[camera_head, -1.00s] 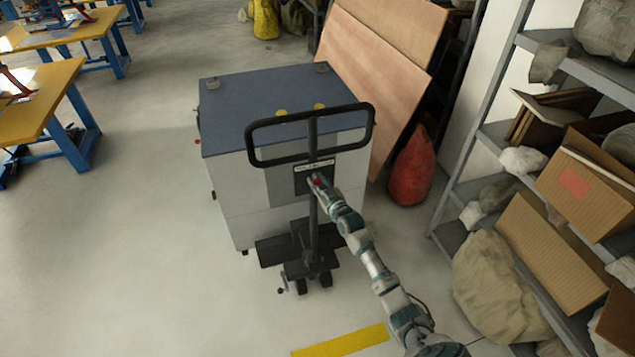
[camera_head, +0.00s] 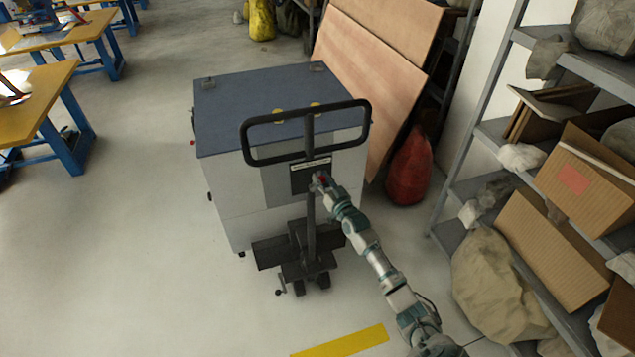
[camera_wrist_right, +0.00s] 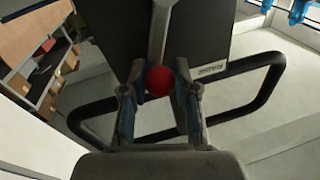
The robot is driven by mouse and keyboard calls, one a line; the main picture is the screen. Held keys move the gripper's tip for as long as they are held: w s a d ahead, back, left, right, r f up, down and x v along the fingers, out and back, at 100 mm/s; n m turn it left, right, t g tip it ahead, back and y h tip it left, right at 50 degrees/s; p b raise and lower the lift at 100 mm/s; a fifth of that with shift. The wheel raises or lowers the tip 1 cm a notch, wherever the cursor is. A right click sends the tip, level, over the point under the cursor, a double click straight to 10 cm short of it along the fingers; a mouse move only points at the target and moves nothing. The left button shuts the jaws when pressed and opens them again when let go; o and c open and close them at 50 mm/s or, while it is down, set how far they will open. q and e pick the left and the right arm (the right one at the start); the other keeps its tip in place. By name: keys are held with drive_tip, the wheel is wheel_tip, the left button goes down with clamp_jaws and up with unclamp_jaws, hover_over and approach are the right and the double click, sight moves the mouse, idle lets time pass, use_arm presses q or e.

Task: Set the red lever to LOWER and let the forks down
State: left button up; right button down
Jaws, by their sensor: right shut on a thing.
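The red lever knob (camera_wrist_right: 159,81) sits between the fingers of my right gripper (camera_wrist_right: 160,100) in the right wrist view, on a pale lever shaft against a dark plate. In the head view the right gripper (camera_head: 321,181) is shut on the red knob, just beside the mast below the black handle loop (camera_head: 307,133) of the pallet truck. The dark forks end and truck base (camera_head: 305,262) stand low on the floor; the forks' far part is hidden by the grey cabinet (camera_head: 262,100). My left gripper does not show.
A red sack (camera_head: 410,168) and leaning wood boards (camera_head: 370,80) stand right of the cabinet. A shelf with boxes (camera_head: 560,215) runs down the right side. Yellow-topped tables (camera_head: 40,100) stand at left. The floor between is clear.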

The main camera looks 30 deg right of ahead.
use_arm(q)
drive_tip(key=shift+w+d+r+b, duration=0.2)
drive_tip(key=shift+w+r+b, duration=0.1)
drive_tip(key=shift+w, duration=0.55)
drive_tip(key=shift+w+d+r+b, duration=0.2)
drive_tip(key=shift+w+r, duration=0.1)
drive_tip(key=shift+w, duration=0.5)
use_arm(e)
drive_tip(key=shift+s+d+f+m, duration=0.15)
drive_tip(key=shift+d+f+m, duration=0.5)
drive_tip(key=shift+m, duration=0.55)
drive_tip(key=c, duration=0.9)
unclamp_jaws()
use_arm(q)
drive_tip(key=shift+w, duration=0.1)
use_arm(e)
drive_tip(key=shift+o, duration=0.2)
drive_tip(key=shift+d, duration=0.1)
drive_tip(key=shift+r, duration=0.1)
drive_tip(key=s+f, duration=0.1)
drive_tip(key=s, duration=1)
drive_tip(key=shift+s+a+f, duration=0.25)
drive_tip(key=shift+s+a, duration=0.05)
drive_tip(key=shift+s, duration=0.05)
